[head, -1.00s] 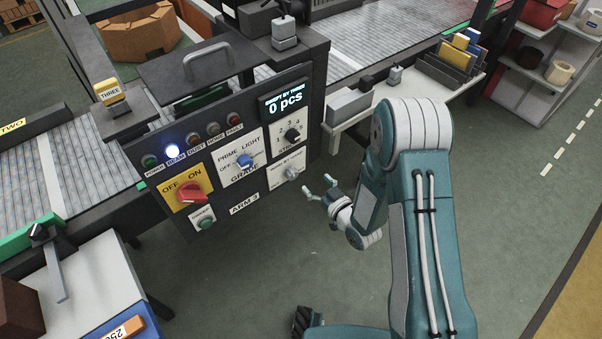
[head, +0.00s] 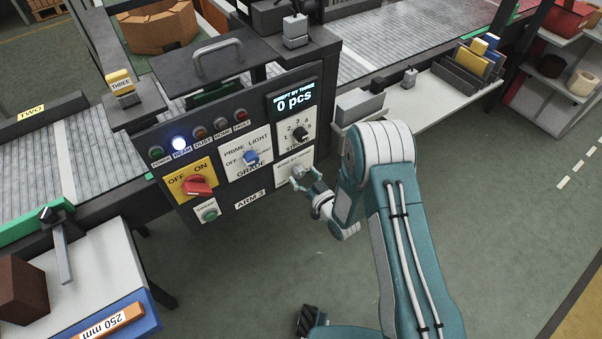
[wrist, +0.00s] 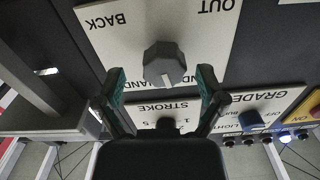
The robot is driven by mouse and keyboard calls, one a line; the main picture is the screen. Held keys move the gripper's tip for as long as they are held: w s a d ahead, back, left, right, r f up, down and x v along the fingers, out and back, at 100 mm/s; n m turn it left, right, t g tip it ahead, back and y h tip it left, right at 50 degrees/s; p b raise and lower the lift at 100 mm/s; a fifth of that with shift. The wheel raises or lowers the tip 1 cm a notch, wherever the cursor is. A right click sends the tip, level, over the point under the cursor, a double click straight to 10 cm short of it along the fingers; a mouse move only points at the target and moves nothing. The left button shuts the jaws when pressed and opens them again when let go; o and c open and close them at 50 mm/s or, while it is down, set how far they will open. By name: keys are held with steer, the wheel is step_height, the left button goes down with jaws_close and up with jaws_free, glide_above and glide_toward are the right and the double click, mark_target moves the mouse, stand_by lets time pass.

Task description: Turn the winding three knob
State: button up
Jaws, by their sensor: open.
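The grey faceted knob (head: 297,171) sits on a white plate at the lower right of the black control panel. It also shows in the wrist view (wrist: 165,62), where the plate reads BACK and OUT, upside down, and a line ending in HAND is partly covered. My gripper (head: 310,184) is open just in front of this knob. I cannot tell the depth left between fingertips and plate.
The panel also carries a black STROKE knob (head: 299,134), a blue GRADE knob (head: 250,157), a red OFF/ON switch (head: 197,186), a green button (head: 210,215) and a row of lamps. The display (head: 294,101) reads 0 pcs. A white shelf (head: 430,112) stands right of the panel. Floor below is clear.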

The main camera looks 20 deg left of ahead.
steer(key=shift+w+a+f, duration=0.1)
steer(key=shift+w+a, duration=0.2)
steer(key=shift+a, duration=0.4)
steer(key=shift+d, duration=0.1)
steer(key=c, duration=1.1)
steer(key=shift+c, duration=0.2)
steer(key=m, duration=0.5)
steer(key=shift+d, duration=0.1)
steer(key=m, duration=0.5)
steer(key=shift+w, duration=0.1)
steer(key=m, duration=0.5)
steer(key=shift+d+m, duration=0.15)
steer(key=shift+m, duration=0.25)
steer(key=shift+f+m, duration=0.2)
steer(key=shift+m, duration=1.7)
